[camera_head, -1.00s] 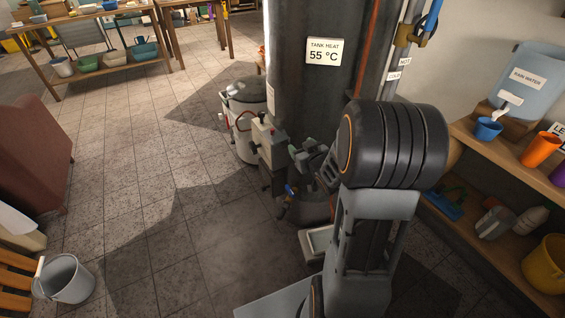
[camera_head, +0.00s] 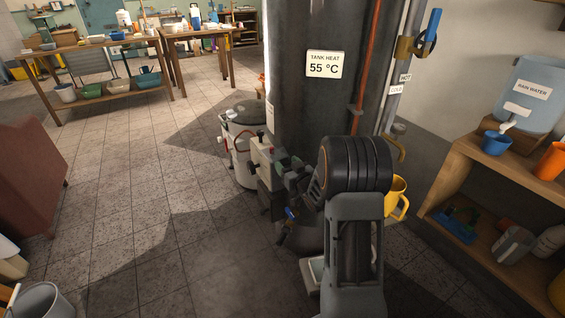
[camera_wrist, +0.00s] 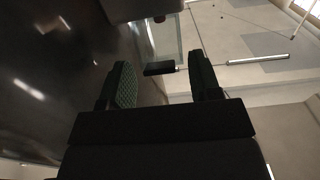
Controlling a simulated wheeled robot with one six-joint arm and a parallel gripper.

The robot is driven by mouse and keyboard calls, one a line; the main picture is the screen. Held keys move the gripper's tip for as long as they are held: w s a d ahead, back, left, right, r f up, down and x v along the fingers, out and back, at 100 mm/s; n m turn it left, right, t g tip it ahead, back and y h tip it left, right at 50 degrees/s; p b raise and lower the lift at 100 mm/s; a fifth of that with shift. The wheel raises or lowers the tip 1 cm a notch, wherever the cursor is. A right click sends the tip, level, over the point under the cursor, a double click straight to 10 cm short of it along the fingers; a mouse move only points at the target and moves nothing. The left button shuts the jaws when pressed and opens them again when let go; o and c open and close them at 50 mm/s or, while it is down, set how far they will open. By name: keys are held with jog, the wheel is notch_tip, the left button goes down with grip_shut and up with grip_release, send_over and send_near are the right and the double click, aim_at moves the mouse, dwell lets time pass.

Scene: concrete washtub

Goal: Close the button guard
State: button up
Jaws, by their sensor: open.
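A cream control box (camera_head: 261,154) with small dark and red knobs is fixed to the side of the dark tank in the head view. My gripper (camera_head: 282,176) is just right of this box, partly hidden by my own wrist. In the wrist view my gripper (camera_wrist: 160,62) has its two green-padded fingers wide apart. A clear pane, apparently the button guard (camera_wrist: 168,45), shows beyond the fingertips, with a small dark block (camera_wrist: 159,69) between the fingers. I cannot tell whether either finger touches it. The button itself cannot be made out.
The dark tank (camera_head: 315,110) rises behind my gripper. A lidded pale drum (camera_head: 240,168) stands left of the box. The tiled floor at left is clear.

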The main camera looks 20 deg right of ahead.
aim_at(286, 164)
jog(key=shift+w+a, duration=0.15)
jog(key=shift+w, duration=1.5)
